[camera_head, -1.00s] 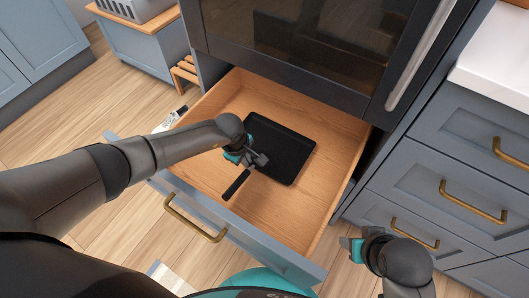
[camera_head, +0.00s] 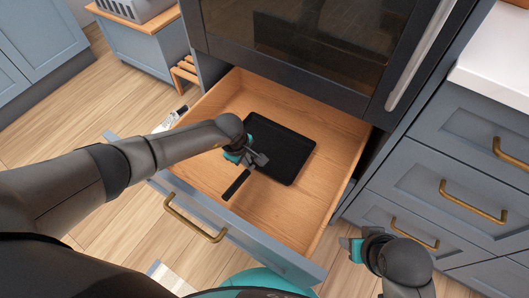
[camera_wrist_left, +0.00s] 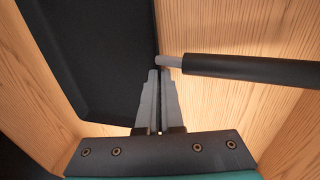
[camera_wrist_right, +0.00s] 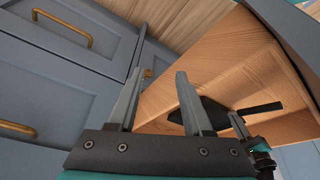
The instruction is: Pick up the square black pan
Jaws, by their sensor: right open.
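The square black pan (camera_head: 281,146) lies in the open wooden drawer, its handle (camera_head: 237,185) pointing toward the drawer front. My left gripper (camera_head: 260,160) is down in the drawer at the pan's near edge. In the left wrist view its two fingers (camera_wrist_left: 158,72) are close together in line with the pan's rim (camera_wrist_left: 155,30), beside the base of the handle (camera_wrist_left: 240,68). They look shut on the rim; the fingertips' contact is partly hidden. My right gripper (camera_head: 352,246) is outside the drawer to the right, and its fingers (camera_wrist_right: 160,85) are apart and empty.
The drawer's wooden walls (camera_head: 335,118) surround the pan, and its blue front (camera_head: 245,235) with a brass handle is near me. A dark oven (camera_head: 290,45) overhangs the back. Blue drawers (camera_head: 440,190) stand close to the right arm. The drawer floor around the pan is bare.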

